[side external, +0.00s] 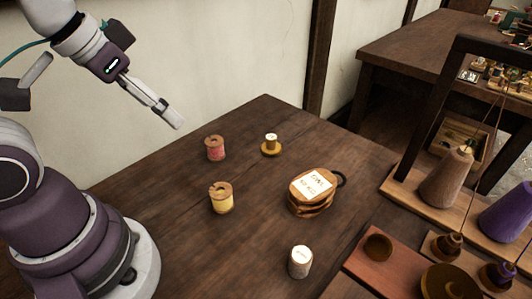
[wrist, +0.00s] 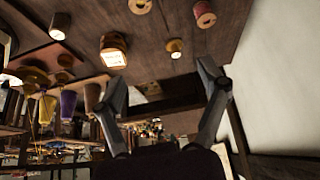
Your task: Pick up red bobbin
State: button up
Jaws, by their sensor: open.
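The red bobbin (side external: 215,148) is a spool of red-pink thread with wooden ends, standing upright on the dark wooden table towards its back left. In the wrist view the red bobbin (wrist: 204,14) shows near the top edge. My gripper (side external: 172,117) is in the air above and to the left of the bobbin, apart from it. In the wrist view my gripper (wrist: 165,75) has its two fingers spread wide with nothing between them.
A yellow bobbin (side external: 221,198) stands in front of the red one. A stack of wooden discs with a label (side external: 312,190), a white spool (side external: 300,262) and a thread rack (side external: 440,105) are further right.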

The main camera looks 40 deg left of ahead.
jog(key=n+g, duration=0.6)
jog(key=n, duration=1.6)
send_over(214, 144)
jog(key=w, duration=0.1)
notch_tip(214, 144, down, 10)
jog(key=shift+d+r, duration=0.1)
jog(key=shift+d, duration=0.05)
jog(key=f, duration=0.3)
jog(key=a+f, duration=0.1)
jog(key=f, duration=0.6)
jog(key=shift+s+a+f, duration=0.1)
jog(key=shift+s+a, duration=0.05)
jog(key=c, duration=1.1)
jog(key=shift+o, duration=0.2)
